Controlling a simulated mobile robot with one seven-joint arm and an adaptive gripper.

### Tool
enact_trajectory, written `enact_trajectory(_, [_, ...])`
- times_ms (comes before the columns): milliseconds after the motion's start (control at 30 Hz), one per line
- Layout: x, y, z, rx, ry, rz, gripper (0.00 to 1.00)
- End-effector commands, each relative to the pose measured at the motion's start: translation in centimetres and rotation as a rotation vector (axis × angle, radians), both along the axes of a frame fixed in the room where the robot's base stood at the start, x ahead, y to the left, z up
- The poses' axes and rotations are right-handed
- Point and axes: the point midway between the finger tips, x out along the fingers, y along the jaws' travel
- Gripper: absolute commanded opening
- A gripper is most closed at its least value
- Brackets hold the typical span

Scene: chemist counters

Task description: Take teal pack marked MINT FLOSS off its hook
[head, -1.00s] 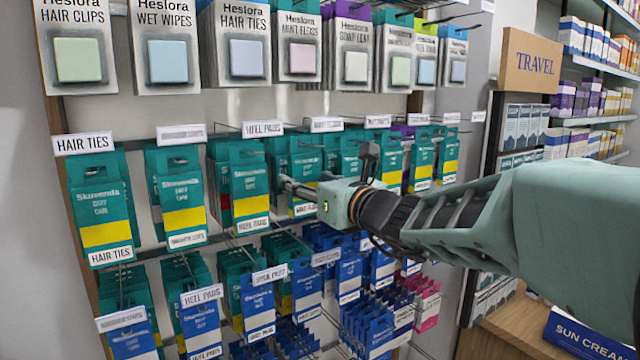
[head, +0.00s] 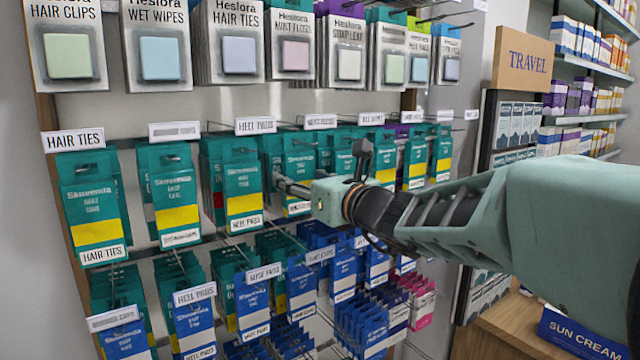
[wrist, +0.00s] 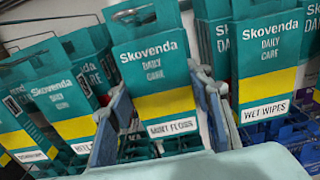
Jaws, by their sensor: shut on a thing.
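The teal pack marked MINT FLOSS (wrist: 150,68) is in the middle of the wrist view, with a yellow band and a white label strip. It is upright. My gripper (wrist: 162,118) has one finger at each side edge of its lower part and is shut on it. A hook tip shows at the hang hole on top; I cannot tell how far the hook goes through. In the head view the pack (head: 299,163) is in the middle row, partly hidden by my gripper (head: 286,187), which comes in from the right.
A HEEL PADS pack (head: 242,180) hangs close on the left and a WET WIPES pack (wrist: 268,65) close on the right. White Heslora packs (head: 291,45) hang above, blue packs (head: 300,280) below. A TRAVEL stand (head: 525,58) and a SUN CREAM sign (head: 582,335) are at the right.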

Motion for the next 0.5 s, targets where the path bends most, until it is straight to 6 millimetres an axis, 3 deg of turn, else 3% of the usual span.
enact_trajectory(500, [-1.9, -1.1, 0.4, 0.001, -0.007, 0.002, 0.23])
